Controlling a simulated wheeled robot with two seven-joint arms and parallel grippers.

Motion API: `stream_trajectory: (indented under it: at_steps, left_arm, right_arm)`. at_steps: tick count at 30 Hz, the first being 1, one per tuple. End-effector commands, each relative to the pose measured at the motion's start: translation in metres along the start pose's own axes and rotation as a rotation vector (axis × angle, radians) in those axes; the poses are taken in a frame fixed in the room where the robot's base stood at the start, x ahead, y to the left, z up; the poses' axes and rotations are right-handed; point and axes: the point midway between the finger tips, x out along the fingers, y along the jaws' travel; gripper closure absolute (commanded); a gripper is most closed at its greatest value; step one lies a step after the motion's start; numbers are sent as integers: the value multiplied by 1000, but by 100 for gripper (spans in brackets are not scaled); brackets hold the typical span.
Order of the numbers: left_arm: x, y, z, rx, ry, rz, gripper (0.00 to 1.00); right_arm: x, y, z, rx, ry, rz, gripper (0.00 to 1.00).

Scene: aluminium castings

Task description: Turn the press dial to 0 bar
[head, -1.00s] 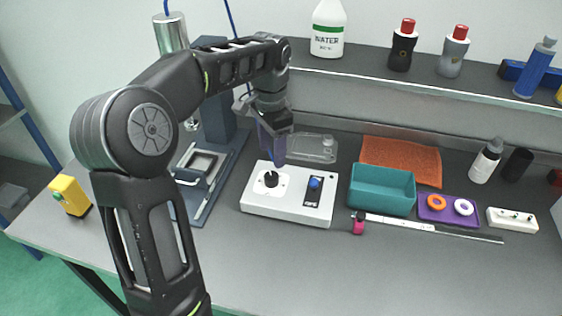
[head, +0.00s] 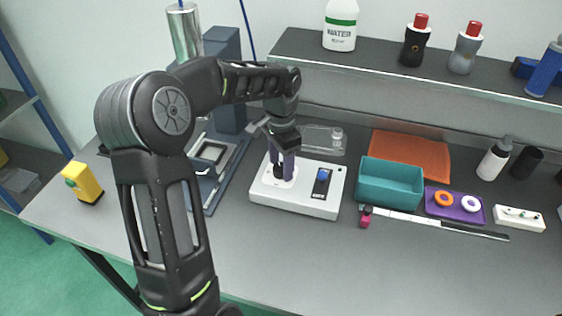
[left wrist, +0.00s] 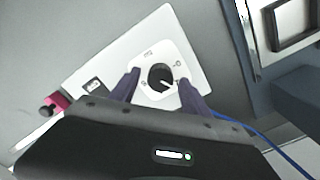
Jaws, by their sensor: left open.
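The press dial (left wrist: 160,77) is a round black knob with a light pointer mark on a white plate. It sits on the left part of a white control box (head: 310,208), beside a blue rocker switch (head: 322,182). My left gripper (head: 283,170) is over the dial, pointing down. In the left wrist view its two purple fingers (left wrist: 160,88) are open, one on each side of the dial, with gaps between them and the knob. The printed scale is too small to read. My right gripper is not in view.
A blue press (head: 226,115) stands left of the box. A teal bin (head: 390,190), a purple tray (head: 455,217) with two rings, and a ruler-like strip with a pink piece (head: 366,217) lie to the right. The front of the table is clear.

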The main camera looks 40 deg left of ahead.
Motion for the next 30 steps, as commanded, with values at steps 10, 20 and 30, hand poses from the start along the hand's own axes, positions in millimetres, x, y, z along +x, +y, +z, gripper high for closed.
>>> stream_trajectory:
  at_steps: [10, 20, 30]
  left_arm:
    - [2, 0, 0, 0, 0, 0, 50]
    - [2, 0, 0, 0, 0, 0, 77]
    - [2, 0, 0, 0, 0, 0, 100]
  right_arm:
    - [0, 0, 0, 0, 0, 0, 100]
    - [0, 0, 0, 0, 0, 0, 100]
    - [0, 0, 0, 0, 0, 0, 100]
